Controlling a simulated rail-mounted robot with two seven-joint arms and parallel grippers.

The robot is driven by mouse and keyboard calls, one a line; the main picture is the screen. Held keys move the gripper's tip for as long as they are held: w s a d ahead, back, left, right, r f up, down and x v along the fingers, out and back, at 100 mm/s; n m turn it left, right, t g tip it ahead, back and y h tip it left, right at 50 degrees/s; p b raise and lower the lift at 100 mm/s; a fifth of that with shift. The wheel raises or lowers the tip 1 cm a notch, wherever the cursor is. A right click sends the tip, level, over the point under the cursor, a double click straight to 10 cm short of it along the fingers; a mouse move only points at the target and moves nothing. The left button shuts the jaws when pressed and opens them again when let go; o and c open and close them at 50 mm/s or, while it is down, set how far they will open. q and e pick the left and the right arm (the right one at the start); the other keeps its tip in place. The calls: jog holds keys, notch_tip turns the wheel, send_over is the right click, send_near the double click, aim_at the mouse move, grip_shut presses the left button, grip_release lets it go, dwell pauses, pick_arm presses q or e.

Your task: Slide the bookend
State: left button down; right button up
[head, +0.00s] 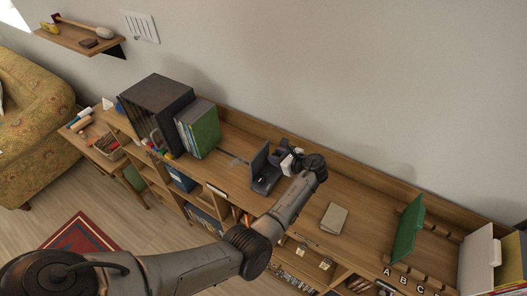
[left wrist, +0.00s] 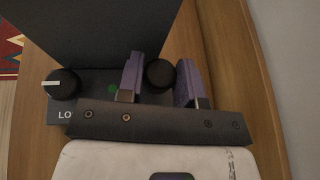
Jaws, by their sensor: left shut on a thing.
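The dark grey bookend (head: 262,168) stands upright on the wooden shelf top, right of a row of books (head: 198,128), with a gap between them. In the left wrist view its tall dark panel (left wrist: 100,30) rises from a base with two black knobs, a green dot and the partly hidden letters "LO". My left gripper (head: 287,161) is at the bookend's right side. In the left wrist view its purple fingers (left wrist: 160,84) are shut on the right-hand black knob (left wrist: 160,72). The left knob (left wrist: 63,83) has a pale line. My right gripper is not in view.
A dark box (head: 155,100) stands left of the books. A closed book (head: 333,218) lies on the top to the right. A green panel (head: 407,228) stands near the A, B, C labels. A wooden back ledge runs along the wall.

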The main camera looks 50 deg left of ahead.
pick_arm(q)
jog(key=shift+w+d, duration=0.1)
jog(key=shift+d, duration=0.1)
jog(key=c, duration=0.8)
grip_release()
jog(key=shift+b+v, duration=1.4)
jog(key=shift+v, duration=5.55)
jog(key=shift+a, duration=0.1)
